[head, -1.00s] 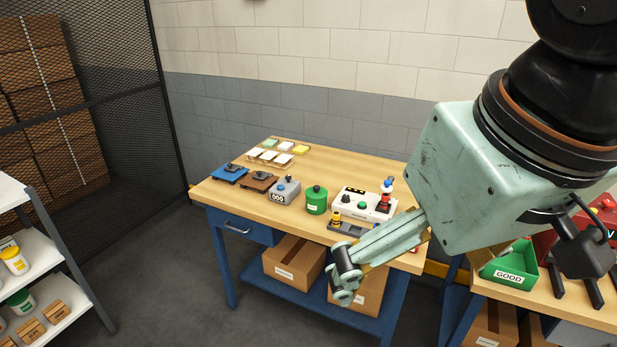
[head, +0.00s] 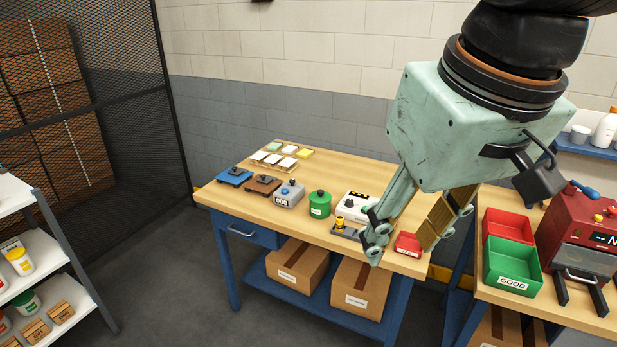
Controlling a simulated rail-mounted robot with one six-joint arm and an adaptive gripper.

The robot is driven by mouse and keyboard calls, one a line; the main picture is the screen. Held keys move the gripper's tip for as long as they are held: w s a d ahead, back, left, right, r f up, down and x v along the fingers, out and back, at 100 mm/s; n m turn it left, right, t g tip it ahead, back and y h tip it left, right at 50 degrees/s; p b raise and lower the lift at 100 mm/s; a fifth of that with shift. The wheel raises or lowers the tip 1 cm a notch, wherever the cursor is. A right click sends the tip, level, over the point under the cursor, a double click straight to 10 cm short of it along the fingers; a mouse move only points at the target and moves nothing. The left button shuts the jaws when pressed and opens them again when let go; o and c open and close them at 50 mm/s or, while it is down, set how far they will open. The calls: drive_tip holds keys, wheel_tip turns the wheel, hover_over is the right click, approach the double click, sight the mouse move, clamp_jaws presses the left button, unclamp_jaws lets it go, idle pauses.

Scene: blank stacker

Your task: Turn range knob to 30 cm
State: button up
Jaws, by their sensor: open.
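A white device (head: 347,212) with small dark labels and a knob (head: 352,206) sits on the wooden workbench (head: 320,175). It is partly hidden behind my gripper. No range scale or "30 cm" mark is readable, so I cannot tell which knob is the range knob. My gripper (head: 413,232) is open and empty, pointing down in front of the bench's right end. Its left finger covers the right part of the white device. A small grey fixture with a yellow-and-black part (head: 340,222) sits just in front of that device.
A green canister (head: 320,204), a grey box (head: 288,194), and brown and blue stands are left of the white device. A small red tray (head: 408,244) is beside my gripper. A green "GOOD" bin (head: 512,268) and a red machine (head: 585,240) stand on the right bench.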

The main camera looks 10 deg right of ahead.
drive_tip(key=shift+n+g, duration=0.5)
drive_tip(key=shift+n, duration=0.1)
drive_tip(key=w+d+r, duration=0.1)
drive_tip(key=w, duration=0.5)
drive_tip(key=w+r+p, duration=0.1)
drive_tip(key=w+r, duration=0.1)
drive_tip(key=w, duration=0.4)
drive_tip(key=w+d+r+p, duration=0.1)
drive_tip(key=w, duration=0.5)
drive_tip(key=shift+d+r, duration=0.15)
drive_tip(key=shift+d, duration=0.15)
drive_tip(key=shift+c, duration=1.3)
drive_tip(key=n+g+p, duration=0.3)
drive_tip(key=n+p, duration=0.1)
drive_tip(key=p, duration=0.3)
hover_over(350, 200)
wheel_tip(350, 200, down, 27)
drive_tip(key=shift+a+f, duration=0.1)
drive_tip(key=shift+f, duration=0.1)
drive_tip(key=shift+f+p, duration=0.35)
drive_tip(key=shift+f, duration=6.45)
drive_tip(key=c, duration=0.9)
